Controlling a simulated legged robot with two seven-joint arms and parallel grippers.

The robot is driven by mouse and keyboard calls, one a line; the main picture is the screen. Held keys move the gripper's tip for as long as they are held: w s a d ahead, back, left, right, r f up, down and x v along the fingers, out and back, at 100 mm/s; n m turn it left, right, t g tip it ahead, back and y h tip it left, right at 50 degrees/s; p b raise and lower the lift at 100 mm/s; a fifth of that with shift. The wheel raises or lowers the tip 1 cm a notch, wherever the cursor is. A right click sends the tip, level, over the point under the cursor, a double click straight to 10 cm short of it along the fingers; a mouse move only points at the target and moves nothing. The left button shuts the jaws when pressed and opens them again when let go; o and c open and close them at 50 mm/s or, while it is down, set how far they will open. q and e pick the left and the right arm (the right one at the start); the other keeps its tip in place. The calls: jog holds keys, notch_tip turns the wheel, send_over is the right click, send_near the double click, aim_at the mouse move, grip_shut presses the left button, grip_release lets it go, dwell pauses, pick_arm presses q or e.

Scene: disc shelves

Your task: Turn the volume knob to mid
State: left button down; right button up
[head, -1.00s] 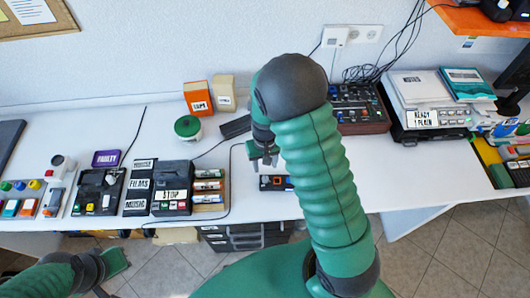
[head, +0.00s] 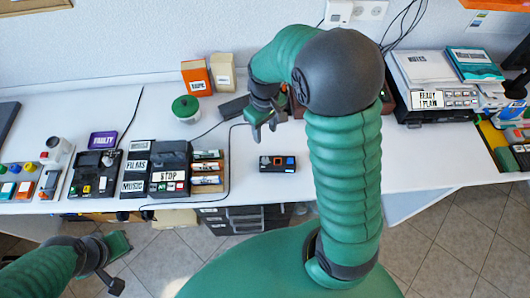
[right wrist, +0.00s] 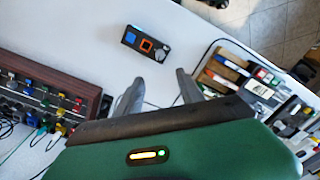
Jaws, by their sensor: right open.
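My right gripper (head: 264,124) is open and empty above the middle of the white table; its two grey fingers stand apart in the right wrist view (right wrist: 160,93). A brown-sided console (right wrist: 50,103) with many coloured knobs is left of the fingers in that view. In the head view my right arm hides most of it. A small dark box (head: 277,164) with blue and orange squares lies in front of the gripper, apart from it; it also shows in the right wrist view (right wrist: 147,43). I cannot tell which knob is the volume knob. My left gripper (head: 118,265) is open, low at left.
A STOP device (head: 170,175), a label rack (head: 136,168) and a dark device (head: 95,175) stand at left. A green-lidded jar (head: 186,108) and two small boxes stand behind. A READY PLAIN machine (head: 430,90) is at right. Cables cross the table.

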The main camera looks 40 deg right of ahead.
aim_at(265, 159)
notch_tip(265, 159, down, 16)
jog(key=shift+f+b, duration=0.1)
jog(key=shift+b, duration=0.35)
jog(key=shift+c, duration=0.5)
grip_shut()
